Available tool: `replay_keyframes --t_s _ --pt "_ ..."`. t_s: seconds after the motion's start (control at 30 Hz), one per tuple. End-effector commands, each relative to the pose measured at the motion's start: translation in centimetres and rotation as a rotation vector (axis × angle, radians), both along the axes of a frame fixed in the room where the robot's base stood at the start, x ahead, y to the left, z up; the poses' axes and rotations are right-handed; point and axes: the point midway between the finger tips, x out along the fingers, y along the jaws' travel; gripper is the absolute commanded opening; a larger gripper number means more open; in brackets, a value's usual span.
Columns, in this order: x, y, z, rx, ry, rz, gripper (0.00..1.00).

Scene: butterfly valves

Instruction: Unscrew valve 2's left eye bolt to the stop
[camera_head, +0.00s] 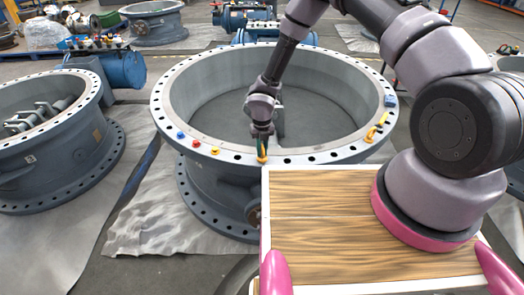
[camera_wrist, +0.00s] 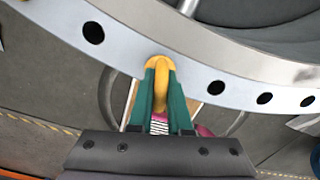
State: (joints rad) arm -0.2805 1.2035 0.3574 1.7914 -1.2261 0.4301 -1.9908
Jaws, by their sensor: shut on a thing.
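The middle valve (camera_head: 170,112), which I take as valve 2, is a large grey ring body with a pale, drilled top flange. A yellow eye bolt (camera_head: 262,159) stands on the front part of its flange, left of another yellow eye bolt (camera_head: 371,134) at the right. My gripper (camera_head: 262,143) reaches down to the left eye bolt. In the wrist view, the green fingers of my gripper (camera_wrist: 161,78) are closed on the two sides of the yellow eye (camera_wrist: 161,92). The bolt's thread is hidden, so its height cannot be told.
Red, blue and yellow pieces (camera_head: 196,143) lie on the flange left of the held bolt. A blue piece (camera_head: 390,101) sits at its right. Another valve (camera_head: 60,150) stands at the left. A wooden board (camera_head: 330,225) with a white edge is in front.

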Motion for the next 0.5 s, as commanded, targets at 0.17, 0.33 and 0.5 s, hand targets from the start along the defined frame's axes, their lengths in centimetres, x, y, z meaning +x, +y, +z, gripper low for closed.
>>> replay_keyframes --t_s 0.17,0.33,0.5 --pt "0.17 0.04 0.09 0.002 -0.003 0.029 0.0" --pt "0.16 0.04 0.09 0.001 -0.003 0.037 0.0" --pt "0.15 0.05 0.09 0.001 -0.003 0.036 0.0"
